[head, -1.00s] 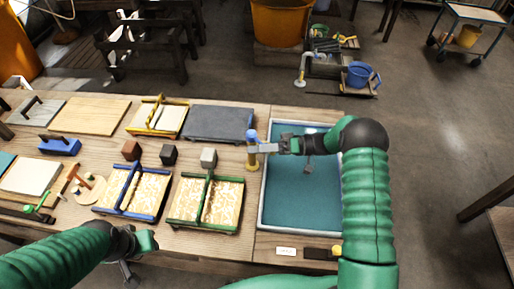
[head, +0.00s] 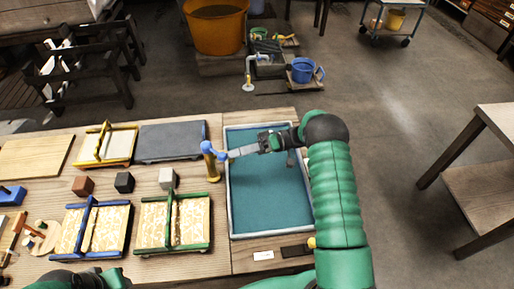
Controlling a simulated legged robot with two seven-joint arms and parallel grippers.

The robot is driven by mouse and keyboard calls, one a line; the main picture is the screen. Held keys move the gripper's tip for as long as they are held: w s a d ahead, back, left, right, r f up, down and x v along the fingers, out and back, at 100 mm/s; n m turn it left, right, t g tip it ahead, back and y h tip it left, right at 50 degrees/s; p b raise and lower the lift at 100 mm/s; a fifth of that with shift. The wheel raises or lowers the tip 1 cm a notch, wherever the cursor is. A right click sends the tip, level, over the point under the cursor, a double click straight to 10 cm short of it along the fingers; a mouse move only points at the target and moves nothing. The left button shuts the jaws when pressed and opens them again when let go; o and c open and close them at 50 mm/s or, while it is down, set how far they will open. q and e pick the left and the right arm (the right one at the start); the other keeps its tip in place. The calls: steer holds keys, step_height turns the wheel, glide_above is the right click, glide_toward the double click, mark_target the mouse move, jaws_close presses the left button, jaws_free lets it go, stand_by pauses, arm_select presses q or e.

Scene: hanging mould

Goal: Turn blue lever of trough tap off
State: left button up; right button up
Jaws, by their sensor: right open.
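The trough (head: 228,215) is a pale-rimmed basin with a teal inside, set into the right part of the bench. The brass tap (head: 212,171) stands upright at its left edge. The blue lever (head: 208,148) is on top of the tap and reaches a little to the right. My right gripper (head: 229,155) comes from the right over the trough, open, with its fingertips beside the lever. I cannot tell whether they touch it. Only a piece of my left arm shows at the bottom left; its gripper is out of view.
Trays with green (head: 174,222), blue (head: 95,228) and yellow (head: 106,145) handles lie left of the trough. Small blocks (head: 124,182) and a dark slab (head: 170,141) lie between and behind them. A black bar (head: 297,251) lies at the front edge.

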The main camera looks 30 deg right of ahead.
steer(key=b+v, duration=0.1)
steer(key=v, duration=0.9)
steer(key=shift+f, duration=0.1)
steer(key=shift+w, duration=0.1)
